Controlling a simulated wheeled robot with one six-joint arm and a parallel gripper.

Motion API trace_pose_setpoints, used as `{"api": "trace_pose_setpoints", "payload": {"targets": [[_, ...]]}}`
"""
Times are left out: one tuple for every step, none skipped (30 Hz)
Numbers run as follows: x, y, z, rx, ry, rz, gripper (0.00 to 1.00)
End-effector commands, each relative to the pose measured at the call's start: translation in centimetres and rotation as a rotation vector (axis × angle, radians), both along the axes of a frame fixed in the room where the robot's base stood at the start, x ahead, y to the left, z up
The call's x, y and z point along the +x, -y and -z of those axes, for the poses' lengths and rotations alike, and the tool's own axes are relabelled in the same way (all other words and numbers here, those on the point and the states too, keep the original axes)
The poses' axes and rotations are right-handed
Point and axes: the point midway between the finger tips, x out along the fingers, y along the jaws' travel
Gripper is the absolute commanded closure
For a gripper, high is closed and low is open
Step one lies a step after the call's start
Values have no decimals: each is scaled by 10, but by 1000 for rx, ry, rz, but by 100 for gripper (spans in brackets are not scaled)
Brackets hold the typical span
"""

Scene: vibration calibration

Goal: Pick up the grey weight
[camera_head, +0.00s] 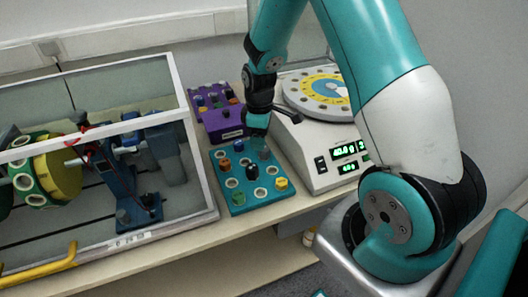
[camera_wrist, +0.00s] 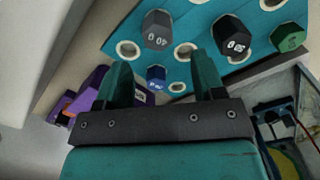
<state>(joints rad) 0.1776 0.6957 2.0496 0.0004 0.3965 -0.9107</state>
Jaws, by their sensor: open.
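The grey weight (camera_wrist: 157,30) is a dark grey hexagonal piece with white markings on its top. It stands on the teal board (camera_wrist: 205,22) at the upper middle of the wrist view. In the head view the grey weight (camera_head: 264,154) shows just below my gripper (camera_head: 257,126), on the teal board (camera_head: 228,208). In the wrist view my gripper (camera_wrist: 162,78) is open and empty, its two teal fingers apart. The grey weight lies beyond the fingertips, not between them. A blue weight (camera_wrist: 157,75) shows in the gap between the fingers, farther off.
The board also holds black (camera_head: 252,172), green (camera_head: 239,198), yellow (camera_head: 281,184) and brown (camera_head: 225,164) weights and empty white-ringed holes. A purple rack (camera_head: 217,108) stands behind, a scale-like machine (camera_head: 310,150) right, and a clear-walled case (camera_head: 205,175) left.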

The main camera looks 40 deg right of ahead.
Motion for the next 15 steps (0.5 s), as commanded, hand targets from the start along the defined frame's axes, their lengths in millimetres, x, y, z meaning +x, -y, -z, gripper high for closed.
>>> {"api": "trace_pose_setpoints", "payload": {"targets": [[0, 0, 3, 1, -1, 0, 37], [0, 0, 4, 1, -1, 0, 37], [0, 0, 6, 1, -1, 0, 37], [-1, 0, 9, 0, -1, 0, 37], [-1, 1, 12, 1, -2, 1, 37], [-2, 1, 17, 2, -4, 1, 37], [-3, 2, 22, 1, -5, 1, 37], [-3, 2, 26, 1, -5, 1, 37], [-4, 3, 33, 1, -5, 1, 37], [-4, 3, 38, 1, -5, 1, 37], [-4, 3, 42, 2, -4, 0, 37], [-3, 3, 47, 1, -3, 0, 37], [-3, 3, 50, 1, -3, 0, 37], [-3, 3, 52, 1, -2, 0, 37], [-3, 3, 55, 1, -1, 0, 37]]}}
